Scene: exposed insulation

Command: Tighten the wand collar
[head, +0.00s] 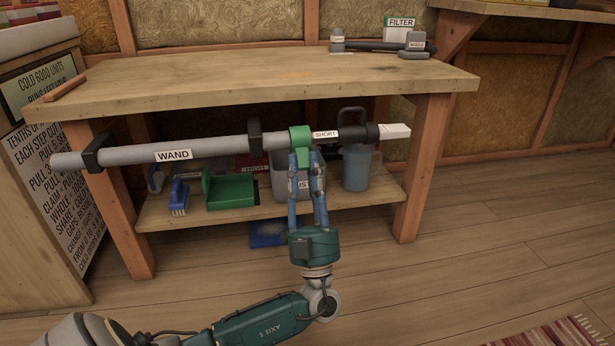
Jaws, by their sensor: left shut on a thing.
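The wand (217,148) is a long grey tube labelled WAND, lying level across the front of the workbench in two black clips. A green collar (300,136) sits near its right part, beside a SHORT label (325,134). Past that are a black piece and a pale end nozzle (394,131). My left gripper (305,160) reaches up from below, with its blue fingers shut on the collar's lower part. The fingers partly hide the collar's lower tab. My right gripper is not in view.
The wooden workbench (260,78) carries a FILTER box (399,28) and tools at the back right. Its lower shelf (210,215) holds a blue brush (179,197), a green dustpan (229,190) and a blue-grey jug (357,167). The floor at right is clear except for a rug (560,335).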

